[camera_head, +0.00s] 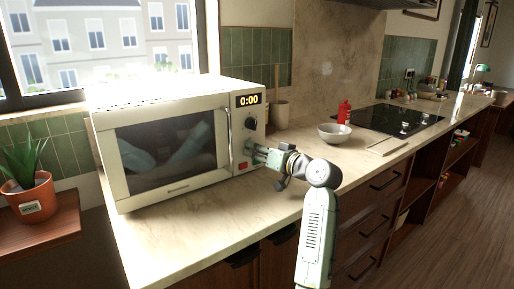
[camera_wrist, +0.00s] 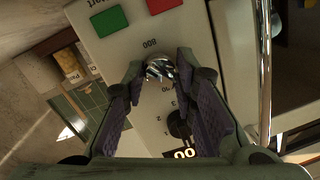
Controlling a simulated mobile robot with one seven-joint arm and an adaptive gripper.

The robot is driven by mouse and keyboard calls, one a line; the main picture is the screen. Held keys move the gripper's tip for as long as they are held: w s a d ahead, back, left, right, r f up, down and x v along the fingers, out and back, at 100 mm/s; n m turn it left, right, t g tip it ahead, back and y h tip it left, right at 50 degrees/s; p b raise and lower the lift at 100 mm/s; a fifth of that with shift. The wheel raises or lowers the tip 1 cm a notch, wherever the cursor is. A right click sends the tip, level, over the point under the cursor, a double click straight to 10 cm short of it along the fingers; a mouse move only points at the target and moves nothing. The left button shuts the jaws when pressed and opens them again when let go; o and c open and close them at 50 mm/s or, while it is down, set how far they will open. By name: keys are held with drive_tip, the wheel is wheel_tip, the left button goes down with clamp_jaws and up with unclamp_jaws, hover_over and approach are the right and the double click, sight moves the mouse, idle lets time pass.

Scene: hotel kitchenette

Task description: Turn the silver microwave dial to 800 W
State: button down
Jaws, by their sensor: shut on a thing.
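The white microwave (camera_head: 228,128) stands on the counter, its control panel on the right side of its front. My gripper (camera_head: 252,150) reaches the panel from the right and hides the lower dial in the head view. In the wrist view, which shows the panel upside down, the silver dial (camera_wrist: 160,70) sits between the fingertips of my gripper (camera_wrist: 161,68), and they are shut on it. The printed "800" (camera_wrist: 150,43) shows just above the dial there. The dial's pointer mark cannot be made out.
Green (camera_wrist: 109,21) and red (camera_wrist: 159,5) buttons lie close to the dial. The silver door handle (camera_head: 229,128) runs beside the panel. A bowl (camera_head: 334,133) stands farther right.

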drive_tip(key=shift+f+m+y+p, duration=0.2)
drive_tip(key=shift+m+p, duration=0.45)
drive_tip(key=shift+m, duration=1.05)
drive_tip(key=shift+r+m+y+p, duration=0.1)
drive_tip(key=shift+m+y+p, duration=0.35)
drive_tip(key=shift+m, duration=1.25)
drive_tip(key=c, duration=1.3)
unclamp_jaws()
drive_tip(key=v, duration=1.2)
drive_tip(key=shift+s, duration=0.1)
